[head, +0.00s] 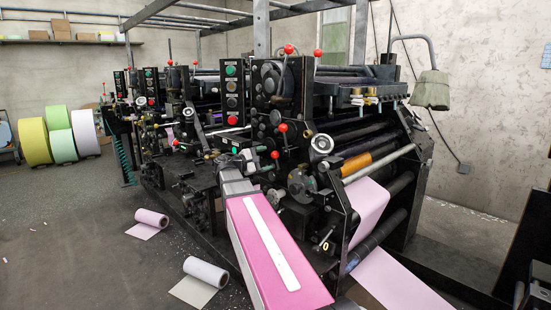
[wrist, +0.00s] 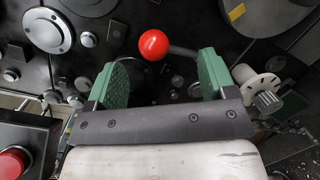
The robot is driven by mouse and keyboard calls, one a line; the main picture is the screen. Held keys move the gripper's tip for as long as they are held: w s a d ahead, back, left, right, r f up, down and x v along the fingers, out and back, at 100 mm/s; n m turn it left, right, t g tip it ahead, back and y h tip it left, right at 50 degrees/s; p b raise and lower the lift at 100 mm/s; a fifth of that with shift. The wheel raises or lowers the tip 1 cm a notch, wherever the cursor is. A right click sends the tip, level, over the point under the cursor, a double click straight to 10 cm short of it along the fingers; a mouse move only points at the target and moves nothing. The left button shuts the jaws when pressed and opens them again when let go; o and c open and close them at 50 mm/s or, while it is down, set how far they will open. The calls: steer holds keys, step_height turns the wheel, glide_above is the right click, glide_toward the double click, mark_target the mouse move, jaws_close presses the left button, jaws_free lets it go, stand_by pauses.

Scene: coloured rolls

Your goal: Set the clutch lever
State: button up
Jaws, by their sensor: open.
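A lever with a red ball knob (wrist: 153,45) shows in the wrist view, its dark shaft running right from the ball. My gripper (wrist: 165,60) is open, with one green-padded finger on either side. The ball appears between the fingertips, nearer the left one, and neither finger visibly touches it. In the head view my gripper (head: 258,156) is at the side of the black press, close to a red knob (head: 275,155). Another red knob (head: 283,128) is just above. I cannot tell which of these is the clutch lever, as several levers have red knobs.
The black press (head: 330,130) is crowded with handwheels and rollers. A button panel (head: 231,95) stands above my gripper; a red button (wrist: 12,163) is at lower left in the wrist view. Paper rolls (head: 205,272) lie on the floor at left, with open floor around them.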

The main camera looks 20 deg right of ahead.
mark_target(275, 157)
steer(key=shift+w+d, duration=0.15)
steer(key=shift+d, duration=1.2)
steer(key=shift+w+d, duration=0.15)
steer(key=shift+d, duration=1.15)
steer(key=c, duration=1.2)
